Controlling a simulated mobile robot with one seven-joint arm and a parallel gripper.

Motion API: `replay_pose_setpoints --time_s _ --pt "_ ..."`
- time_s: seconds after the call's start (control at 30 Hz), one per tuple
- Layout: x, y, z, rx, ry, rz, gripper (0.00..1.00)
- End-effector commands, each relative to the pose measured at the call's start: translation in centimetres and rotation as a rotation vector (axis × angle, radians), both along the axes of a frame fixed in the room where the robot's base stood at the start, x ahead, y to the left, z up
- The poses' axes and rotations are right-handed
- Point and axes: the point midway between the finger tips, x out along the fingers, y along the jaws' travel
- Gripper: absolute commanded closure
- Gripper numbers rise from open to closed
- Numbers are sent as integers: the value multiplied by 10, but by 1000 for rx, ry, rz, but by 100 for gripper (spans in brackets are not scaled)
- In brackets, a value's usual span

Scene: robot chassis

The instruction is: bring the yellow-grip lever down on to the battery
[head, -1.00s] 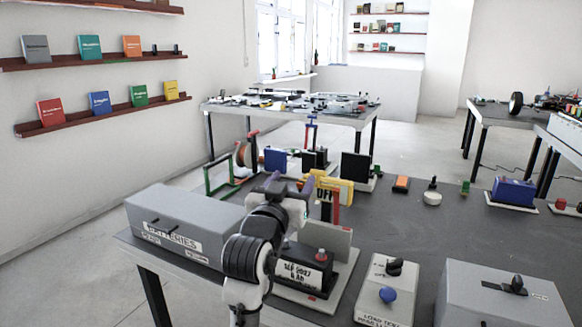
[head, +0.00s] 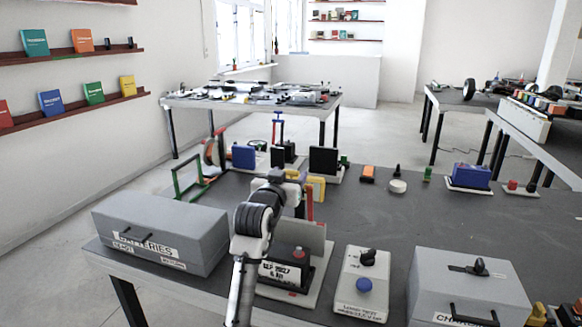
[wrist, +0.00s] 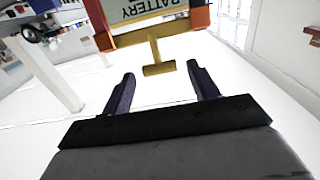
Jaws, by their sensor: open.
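The battery (head: 285,272) is a dark block with a white date label and a red cap, on a pale base at the table's near side. Behind it stands a grey upright plate with a red post (head: 309,205). The lever's yellow part (head: 317,188) shows beside my wrist in the head view, partly hidden by it. In the wrist view its yellow T-shaped grip (wrist: 158,69) hangs below a framed plate lettered BATTERY (wrist: 140,10). My gripper (wrist: 162,85) is open, its two dark fingers either side of the grip in the picture; contact cannot be told.
A grey batteries box (head: 160,232) stands left of my arm. A green frame (head: 190,178) and a blue block (head: 244,156) are behind.

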Motion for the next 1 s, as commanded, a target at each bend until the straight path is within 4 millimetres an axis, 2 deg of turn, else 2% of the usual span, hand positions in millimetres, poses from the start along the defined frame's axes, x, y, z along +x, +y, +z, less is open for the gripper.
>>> replay_pose_setpoints --time_s 0.1,0.2,0.57,1.0 --pt "16 -5 2 1 1 0 40" --pt "23 -7 1 0 0 0 40" --pt "27 -9 0 0 -1 0 40" --pt "27 -8 0 0 0 0 98"
